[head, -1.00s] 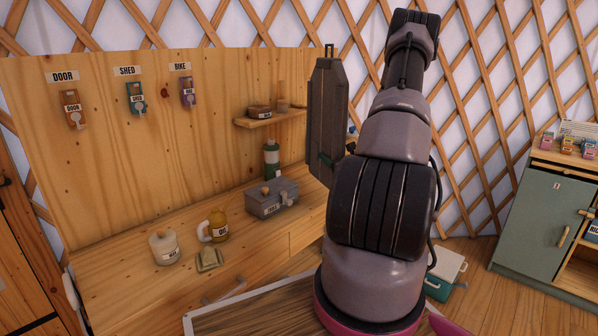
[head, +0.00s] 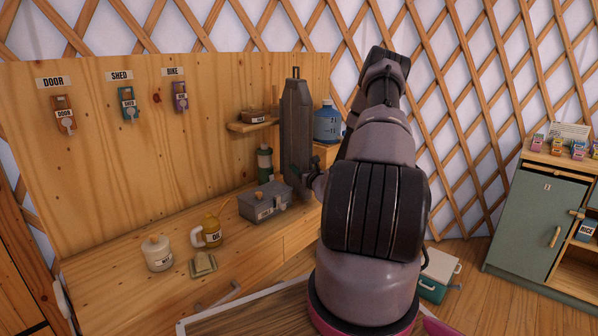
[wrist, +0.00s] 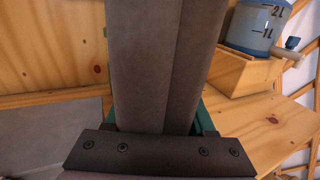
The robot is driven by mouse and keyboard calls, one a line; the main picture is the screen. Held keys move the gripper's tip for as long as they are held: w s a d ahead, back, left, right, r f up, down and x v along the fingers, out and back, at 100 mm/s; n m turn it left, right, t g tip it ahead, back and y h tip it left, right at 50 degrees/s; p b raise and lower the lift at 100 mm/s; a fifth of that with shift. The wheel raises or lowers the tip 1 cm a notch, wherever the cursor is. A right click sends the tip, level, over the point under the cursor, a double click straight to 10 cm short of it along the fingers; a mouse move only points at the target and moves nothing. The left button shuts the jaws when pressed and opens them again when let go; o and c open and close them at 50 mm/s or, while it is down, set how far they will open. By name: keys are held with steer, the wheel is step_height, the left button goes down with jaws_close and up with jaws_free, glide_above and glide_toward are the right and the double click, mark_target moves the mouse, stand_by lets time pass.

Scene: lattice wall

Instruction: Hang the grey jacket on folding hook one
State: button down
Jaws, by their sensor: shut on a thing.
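The grey jacket (head: 296,125) hangs upright and narrow, with a small dark loop at its top, in front of the board's right edge in the head view. My gripper (head: 310,174) is shut on the jacket low on its right side; my arm partly hides it. In the wrist view, the jacket (wrist: 160,60) fills the middle between the green fingers of my gripper (wrist: 156,118). Its lower part is hidden there by the gripper body. I cannot make out folding hook one in either view.
Below the jacket, a grey metal box (head: 265,202) stands on the wooden bench (head: 110,285), near a green bottle (head: 265,163). A small shelf (head: 250,126) juts from the board. A blue water jug (head: 327,122) stands behind. A green cabinet (head: 535,222) is at right.

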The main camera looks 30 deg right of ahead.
steer(key=shift+w+a+f, duration=0.1)
steer(key=shift+w+f, duration=0.1)
steer(key=shift+f, duration=0.35)
steer(key=shift+f, duration=0.15)
steer(key=shift+c, duration=1.2)
jaws_free()
